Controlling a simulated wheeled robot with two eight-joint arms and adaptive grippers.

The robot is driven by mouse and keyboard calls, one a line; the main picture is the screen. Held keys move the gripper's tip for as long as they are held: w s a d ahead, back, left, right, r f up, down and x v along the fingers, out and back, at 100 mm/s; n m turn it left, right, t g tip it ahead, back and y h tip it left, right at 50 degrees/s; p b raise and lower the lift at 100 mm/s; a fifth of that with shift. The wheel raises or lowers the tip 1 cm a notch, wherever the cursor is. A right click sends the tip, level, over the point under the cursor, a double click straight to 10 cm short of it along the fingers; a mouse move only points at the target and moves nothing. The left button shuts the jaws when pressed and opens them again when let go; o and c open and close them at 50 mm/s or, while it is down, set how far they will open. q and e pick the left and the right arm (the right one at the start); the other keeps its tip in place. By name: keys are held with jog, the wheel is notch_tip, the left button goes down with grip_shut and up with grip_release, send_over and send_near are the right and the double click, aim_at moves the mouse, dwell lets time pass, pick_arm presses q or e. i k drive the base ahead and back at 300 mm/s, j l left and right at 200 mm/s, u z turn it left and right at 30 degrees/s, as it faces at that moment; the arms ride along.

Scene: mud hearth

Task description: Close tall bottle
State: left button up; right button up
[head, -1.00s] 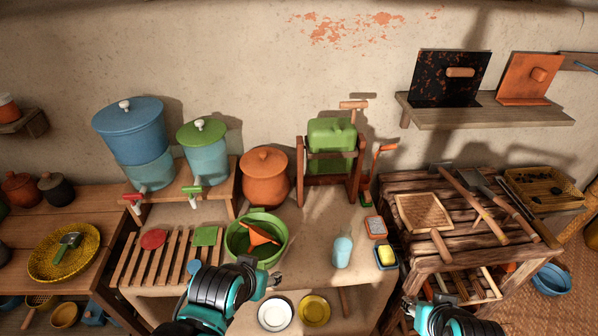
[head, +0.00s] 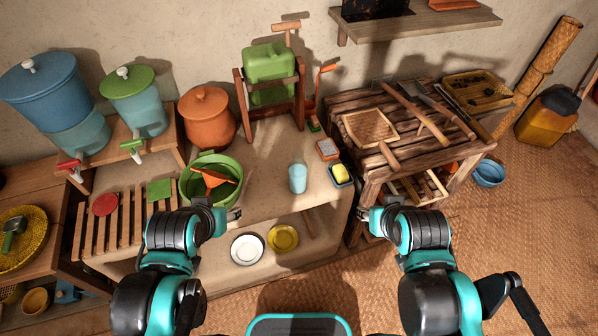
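A light blue upright vessel (head: 298,178) stands on the pale counter (head: 262,196), right of the green basin. It is the likeliest tall bottle, but its top is too small to tell open from closed. My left gripper (head: 232,214) is at the counter's front, left of and nearer than the vessel, touching nothing that I can make out. My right gripper (head: 366,214) is right of and nearer than the vessel, in front of the wooden stand. The fingers of both are too small to read. A red disc (head: 105,204) and a green square (head: 159,189) lie on the slatted rack (head: 128,222).
A green basin (head: 225,166) with an orange funnel (head: 212,178) stands left of the vessel. A yellow sponge (head: 341,173) in a blue dish is on its right. White (head: 247,249) and yellow (head: 283,238) plates are low in front. Woven floor (head: 530,250) is open at right.

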aim_at(297, 168)
jog(key=u, duration=1.5)
jog(key=z, duration=0.45)
jog(key=l+z, duration=0.15)
jog(key=z, duration=0.8)
jog(key=i+j+u, duration=0.2)
jog(key=j, duration=0.2)
jog(key=j+u, duration=0.2)
jog(key=j, duration=0.15)
jog(key=i+j+u, duration=0.15)
jog(key=j, duration=0.2)
jog(key=i, duration=0.05)
